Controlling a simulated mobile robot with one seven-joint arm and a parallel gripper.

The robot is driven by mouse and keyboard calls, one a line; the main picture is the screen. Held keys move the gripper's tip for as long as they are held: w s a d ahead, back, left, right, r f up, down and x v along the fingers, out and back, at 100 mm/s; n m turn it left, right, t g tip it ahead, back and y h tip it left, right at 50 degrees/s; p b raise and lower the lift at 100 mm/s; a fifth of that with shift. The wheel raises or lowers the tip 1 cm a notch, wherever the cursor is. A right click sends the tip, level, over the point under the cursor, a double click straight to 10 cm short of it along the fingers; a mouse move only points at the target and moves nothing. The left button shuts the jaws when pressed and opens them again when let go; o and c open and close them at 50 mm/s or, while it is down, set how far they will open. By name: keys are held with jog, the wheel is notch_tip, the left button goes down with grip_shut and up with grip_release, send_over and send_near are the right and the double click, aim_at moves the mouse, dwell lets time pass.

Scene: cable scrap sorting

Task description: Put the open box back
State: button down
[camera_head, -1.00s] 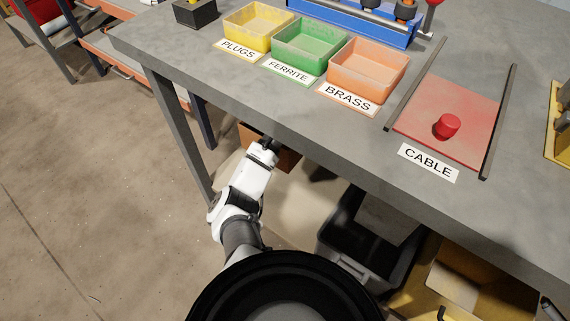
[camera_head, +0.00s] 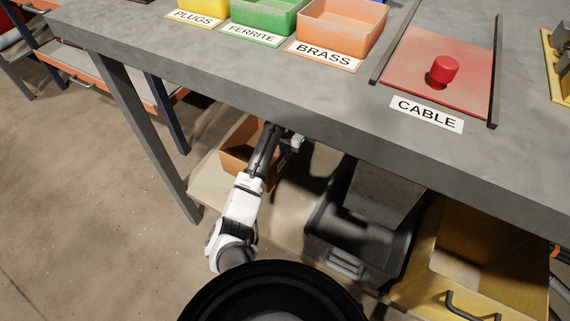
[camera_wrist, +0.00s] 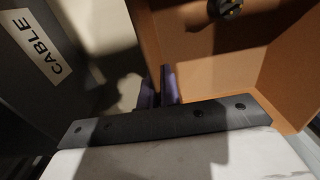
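An orange open-topped box (camera_head: 236,150) is under the table at the left, at the lower shelf in the head view. My gripper (camera_head: 292,141) is at its right side, partly in shadow. In the wrist view, the fingers of my gripper (camera_wrist: 159,88) are close together at the edge of the orange box wall (camera_wrist: 205,85), one on each side, and look shut on it. A small dark metal piece with a brass-coloured part (camera_wrist: 228,8) lies inside the box. The box's underside and its contact with the shelf are hidden.
A dark grey bin (camera_head: 345,262) with a CABLE label (camera_wrist: 42,48) stands right of the box. A yellow box (camera_head: 490,240) is further right. The table edge and a table leg (camera_head: 145,140) border the space. A pale shelf (camera_head: 208,185) shows bare left of the box.

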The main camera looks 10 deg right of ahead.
aim_at(285, 167)
notch_tip(285, 167, down, 5)
jog(key=shift+f+b, duration=0.1)
jog(key=shift+b, duration=0.55)
jog(key=c, duration=1.6)
grip_release()
notch_tip(285, 167, up, 12)
jog(key=p, duration=0.4)
